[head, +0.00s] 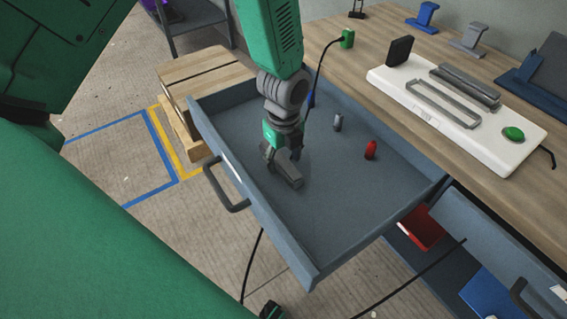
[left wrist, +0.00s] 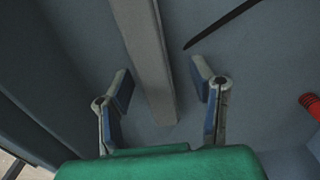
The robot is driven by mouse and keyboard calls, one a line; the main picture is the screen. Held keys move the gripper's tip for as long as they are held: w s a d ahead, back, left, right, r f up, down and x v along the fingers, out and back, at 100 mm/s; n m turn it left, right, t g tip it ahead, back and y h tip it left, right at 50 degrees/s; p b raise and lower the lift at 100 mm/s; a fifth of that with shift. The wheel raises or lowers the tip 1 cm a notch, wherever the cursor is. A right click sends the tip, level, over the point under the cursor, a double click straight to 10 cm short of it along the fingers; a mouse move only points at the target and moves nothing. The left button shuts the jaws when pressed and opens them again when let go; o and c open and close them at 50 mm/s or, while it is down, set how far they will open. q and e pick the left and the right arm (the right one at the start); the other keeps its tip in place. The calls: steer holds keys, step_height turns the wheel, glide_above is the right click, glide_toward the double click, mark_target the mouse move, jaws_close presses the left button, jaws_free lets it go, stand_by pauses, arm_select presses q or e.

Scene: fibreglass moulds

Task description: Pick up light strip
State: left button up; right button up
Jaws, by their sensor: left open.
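My left gripper (head: 284,168) reaches down into the open grey drawer (head: 330,215), near its handle side. In the left wrist view, its two fingers (left wrist: 162,105) are open. A long grey bar, which looks like the light strip (left wrist: 150,55), lies between the fingers with a gap on each side. Its near end sits between the fingers and its far end runs out of the top of the view. In the head view I cannot clearly tell the strip from the gripper. My right gripper is not in view.
A red piece (head: 371,149) and a small grey piece (head: 337,122) stand in the drawer. The workbench (head: 480,160) behind holds a white board (head: 395,84) with grey bars and a green button (head: 513,133). A wooden crate (head: 205,75) stands left of the drawer.

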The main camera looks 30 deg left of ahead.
arm_select(q)
steer(key=shift+a+f, duration=0.15)
steer(key=shift+a, duration=0.2)
steer(key=shift+c, duration=0.5)
steer(key=shift+s+a+f, duration=0.1)
steer(key=shift+a, duration=0.4)
jaws_close()
steer(key=shift+d, duration=0.1)
